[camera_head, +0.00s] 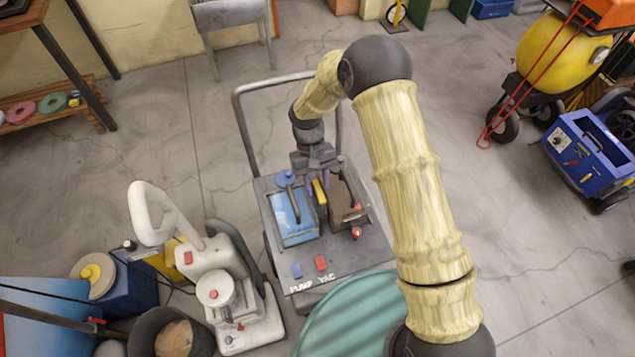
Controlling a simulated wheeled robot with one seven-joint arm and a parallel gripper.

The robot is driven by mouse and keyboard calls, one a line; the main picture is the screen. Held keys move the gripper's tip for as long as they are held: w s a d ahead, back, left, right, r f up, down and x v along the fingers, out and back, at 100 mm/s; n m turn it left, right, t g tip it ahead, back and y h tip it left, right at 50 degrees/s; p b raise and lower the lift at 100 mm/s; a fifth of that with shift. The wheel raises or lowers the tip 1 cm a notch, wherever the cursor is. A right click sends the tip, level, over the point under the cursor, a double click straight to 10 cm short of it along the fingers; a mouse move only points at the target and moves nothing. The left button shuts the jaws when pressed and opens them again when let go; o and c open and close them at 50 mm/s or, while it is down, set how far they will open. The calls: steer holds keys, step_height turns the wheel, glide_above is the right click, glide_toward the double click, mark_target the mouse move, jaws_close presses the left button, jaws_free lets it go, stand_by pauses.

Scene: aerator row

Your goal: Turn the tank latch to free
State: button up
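A grey cart (345,259) stands at the middle, with a blue tank (293,219) and a dark, brownish tank on its top. A blue round knob (287,178) with a grey bar sits at the blue tank's far end. A narrow yellow piece (320,192) stands between the two tanks; I cannot tell whether it is the tank latch. My gripper (318,183) points down from above at the yellow piece's far end. Its fingertips are small and partly hidden, so I cannot tell whether they touch or grip anything.
Red and blue switches (321,263) sit at the cart's near edge, with red knobs (356,232) by the dark tank. A white floor machine (214,279) stands close on the left. A teal round surface (340,318) is in front. Open floor lies to the right.

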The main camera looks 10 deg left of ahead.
stand_by(0.3)
steer(key=b+v, duration=0.2)
steer(key=v, duration=1.5)
steer(key=shift+r, duration=0.15)
steer(key=s+d+r+m+t+y, duration=0.1)
steer(key=d+m+t, duration=0.1)
steer(key=d, duration=0.7)
steer(key=s+d+r+m+t+y, duration=0.1)
steer(key=s+d, duration=0.1)
steer(key=d, duration=0.7)
steer(key=s+d+m+t, duration=0.3)
steer(key=s+d, duration=0.8)
steer(key=d, duration=0.1)
